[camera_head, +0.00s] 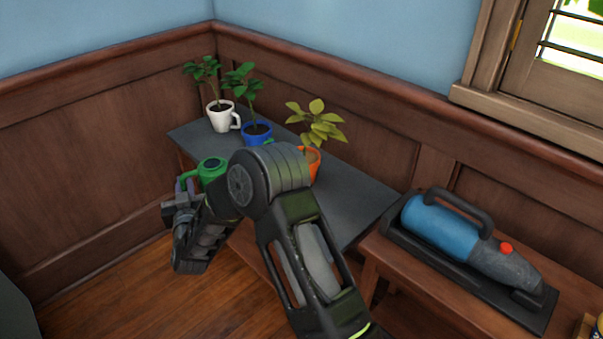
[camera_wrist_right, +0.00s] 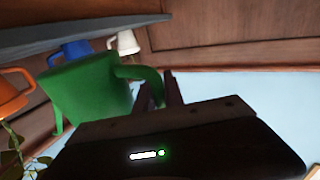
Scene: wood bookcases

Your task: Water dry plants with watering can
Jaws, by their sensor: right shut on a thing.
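A green watering can (camera_head: 212,172) is held up at the left front of the grey-topped table (camera_head: 350,206). My right gripper (camera_head: 182,188) is shut on its handle; in the right wrist view the can (camera_wrist_right: 88,88) hangs beside the fingers (camera_wrist_right: 166,90). A white mug (camera_head: 220,118) and a blue mug (camera_head: 256,135) hold plants with green leaves. An orange mug (camera_head: 314,163), partly hidden by my arm, holds a plant with yellowish leaves (camera_head: 317,124). The can's spout is not clear in the head view. My left gripper is not in view.
A blue and grey handheld device (camera_head: 440,225) lies on a black tray on a wooden stand at the right. Wood-panelled walls rise close behind the table. The table's right part is bare. Open wooden floor (camera_head: 120,285) lies at the left front.

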